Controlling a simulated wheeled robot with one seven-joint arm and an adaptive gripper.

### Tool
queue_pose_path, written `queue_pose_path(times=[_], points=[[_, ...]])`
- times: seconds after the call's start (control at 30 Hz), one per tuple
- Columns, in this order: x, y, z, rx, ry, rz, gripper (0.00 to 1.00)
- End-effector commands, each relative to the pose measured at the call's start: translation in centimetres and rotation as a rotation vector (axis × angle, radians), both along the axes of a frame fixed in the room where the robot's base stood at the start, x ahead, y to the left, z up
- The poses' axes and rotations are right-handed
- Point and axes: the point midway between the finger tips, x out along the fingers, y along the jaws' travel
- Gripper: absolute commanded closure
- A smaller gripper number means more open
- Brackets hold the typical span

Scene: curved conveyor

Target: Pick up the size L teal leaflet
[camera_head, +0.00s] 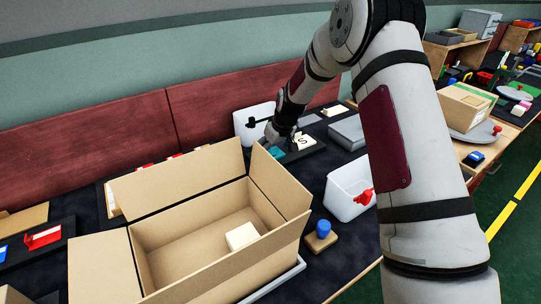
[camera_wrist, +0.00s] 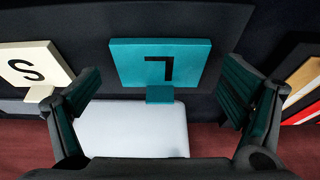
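The teal leaflet (camera_wrist: 160,65) marked with a black L lies in the upper middle of the wrist view, between and beyond my fingers. In the head view the teal leaflet (camera_head: 276,152) is a small patch beside my gripper, partly hidden. My gripper (camera_wrist: 160,105) has its two fingers wide apart with nothing held between them. In the head view my gripper (camera_head: 278,136) is just over the leaflet area. A cream leaflet (camera_wrist: 35,66) marked S lies left of the teal one in the wrist view; it also shows in the head view (camera_head: 302,142).
A large open cardboard box (camera_head: 215,262) with a cream block (camera_head: 242,236) inside stands in front of my gripper. A white bin (camera_head: 350,188) with a red handle and a blue-topped stamp (camera_head: 322,234) stand to the right. A dark red panel (camera_head: 75,145) runs behind.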

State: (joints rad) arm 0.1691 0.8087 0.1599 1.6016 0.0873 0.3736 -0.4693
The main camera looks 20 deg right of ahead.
Motion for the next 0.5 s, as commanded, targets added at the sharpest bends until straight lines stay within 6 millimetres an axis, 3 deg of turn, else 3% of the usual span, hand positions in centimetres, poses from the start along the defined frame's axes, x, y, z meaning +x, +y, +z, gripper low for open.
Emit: queue_pose_path(times=[0.03, 0.13, 0.5], points=[[-0.01, 0.00, 0.01, 0.000, 0.000, 0.000, 0.26], [-0.02, 0.00, 0.01, 0.000, 0.000, 0.000, 0.49], [-0.01, 0.00, 0.23, 0.000, 0.000, 0.000, 0.49]])
